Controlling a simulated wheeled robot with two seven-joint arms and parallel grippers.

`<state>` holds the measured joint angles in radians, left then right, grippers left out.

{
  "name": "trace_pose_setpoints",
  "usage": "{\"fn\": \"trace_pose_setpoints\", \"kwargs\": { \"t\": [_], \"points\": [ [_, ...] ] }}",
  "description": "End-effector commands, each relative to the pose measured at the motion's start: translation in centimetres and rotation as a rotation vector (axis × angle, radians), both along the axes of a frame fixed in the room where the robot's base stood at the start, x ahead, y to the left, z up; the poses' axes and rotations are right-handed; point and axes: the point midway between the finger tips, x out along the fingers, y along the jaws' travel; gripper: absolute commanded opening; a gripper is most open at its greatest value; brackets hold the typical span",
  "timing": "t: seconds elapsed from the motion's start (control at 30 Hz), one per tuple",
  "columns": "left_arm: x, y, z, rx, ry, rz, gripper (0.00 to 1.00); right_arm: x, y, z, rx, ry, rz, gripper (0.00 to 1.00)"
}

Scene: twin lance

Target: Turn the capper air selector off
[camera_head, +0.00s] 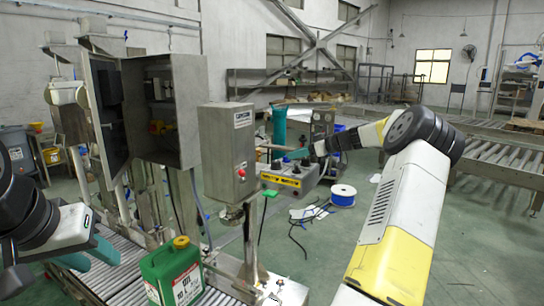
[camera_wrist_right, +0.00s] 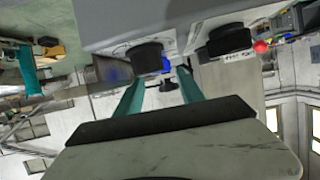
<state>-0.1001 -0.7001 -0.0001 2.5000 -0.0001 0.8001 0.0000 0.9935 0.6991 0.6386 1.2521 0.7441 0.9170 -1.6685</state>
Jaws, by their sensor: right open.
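The capper control box (camera_head: 222,140) is a grey metal box on a post, with a red button (camera_head: 242,172) on its face. My right gripper (camera_head: 283,154) is beside that face. In the right wrist view my right gripper (camera_wrist_right: 160,76) is open and empty, its teal fingertips close to a black knob (camera_wrist_right: 146,58) on the grey panel. A second black knob (camera_wrist_right: 228,40) sits to its right, above a small label. I cannot read which knob is the air selector, or tell if the fingers touch. My left gripper (camera_head: 90,258) is low at the left, its teal fingers apart and empty.
A green jug (camera_head: 172,273) with a yellow cap stands below the box by the roller conveyor (camera_head: 118,277). An open grey cabinet (camera_head: 182,105) stands left of the box. A grey and yellow unit (camera_head: 288,180) and a blue cable spool (camera_head: 343,196) lie behind.

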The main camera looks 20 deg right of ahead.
Motion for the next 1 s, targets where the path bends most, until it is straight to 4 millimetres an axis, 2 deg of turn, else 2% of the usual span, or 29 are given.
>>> {"fn": "trace_pose_setpoints", "kwargs": {
  "t": [0.1,0.23,0.57,0.67,0.8,1.0],
  "points": [
    [0.0,0.0,0.0,0.000,0.000,0.000,0.36,1.4,1.2,-0.7,0.001,0.001,0.003,0.45],
    [0.0,0.0,0.0,0.000,0.000,0.000,0.36,2.3,1.8,-1.2,-0.001,0.001,0.000,0.45],
    [0.0,0.0,0.0,0.000,0.000,0.000,0.36,2.7,2.1,-1.4,-0.002,0.001,-0.001,0.45],
    [0.0,0.0,0.0,0.000,0.000,0.000,0.36,2.7,2.1,-1.4,-0.002,0.001,-0.001,0.30],
    [0.0,0.0,0.0,0.000,0.000,0.000,0.36,2.7,2.1,-1.4,-0.002,0.001,-0.001,0.02],
    [0.0,0.0,0.0,0.000,0.000,0.000,0.36,2.7,2.2,-1.4,-0.001,0.001,-0.025,0.00]
  ]
}}
